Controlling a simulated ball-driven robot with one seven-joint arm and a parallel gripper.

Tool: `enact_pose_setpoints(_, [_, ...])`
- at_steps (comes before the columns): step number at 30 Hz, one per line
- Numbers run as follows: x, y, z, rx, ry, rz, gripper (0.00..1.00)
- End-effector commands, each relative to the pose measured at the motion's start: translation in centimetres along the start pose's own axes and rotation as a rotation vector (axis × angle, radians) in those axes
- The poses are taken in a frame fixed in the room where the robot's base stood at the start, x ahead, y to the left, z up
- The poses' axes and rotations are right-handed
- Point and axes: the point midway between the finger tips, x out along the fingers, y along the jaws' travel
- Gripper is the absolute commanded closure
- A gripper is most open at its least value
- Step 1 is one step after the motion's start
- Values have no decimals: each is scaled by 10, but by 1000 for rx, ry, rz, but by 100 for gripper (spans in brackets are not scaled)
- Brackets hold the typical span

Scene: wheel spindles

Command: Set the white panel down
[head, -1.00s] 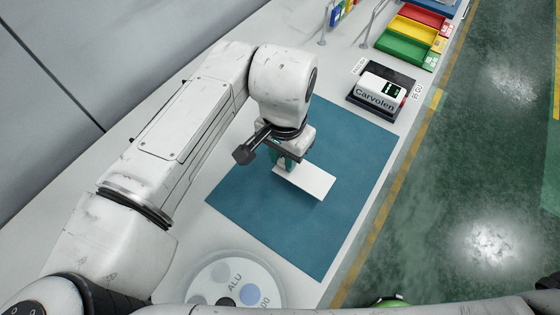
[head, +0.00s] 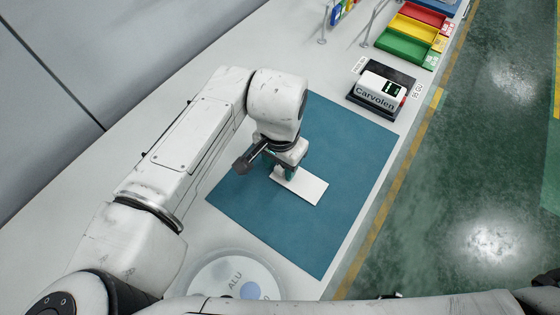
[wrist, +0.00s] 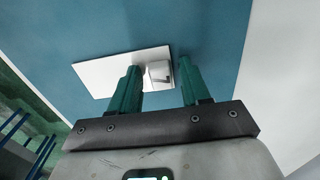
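The white panel (head: 307,188) is a thin flat rectangle lying on the blue mat (head: 325,245), by the look of the head view. In the wrist view the panel (wrist: 100,73) carries a small pale block (wrist: 160,72) at its right end. My gripper (head: 286,172) is low over the panel's left end in the head view and partly hidden by my wrist. In the wrist view my gripper's green fingers (wrist: 157,72) stand on either side of the block, with narrow gaps showing, so they look open around it.
A black stand with a white "Carvolen" device (head: 381,92) is beyond the mat. Green (head: 403,45), yellow and red bins stand farther back. A round plate marked ALU (head: 235,277) lies near the front edge. The mat around the panel is clear.

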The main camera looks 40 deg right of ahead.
Motion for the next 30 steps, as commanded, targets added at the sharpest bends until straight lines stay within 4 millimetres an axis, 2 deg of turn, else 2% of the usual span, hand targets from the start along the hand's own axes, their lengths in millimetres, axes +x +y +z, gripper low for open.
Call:
enact_pose_setpoints(11, [-6,0,0,1,0,-1,50])
enact_pose_setpoints(14, [-18,0,0,1,2,-2,50])
enact_pose_setpoints(24, [-86,-1,0,0,1,-3,50])
enact_pose_setpoints(30, [-114,0,0,1,1,-1,50])
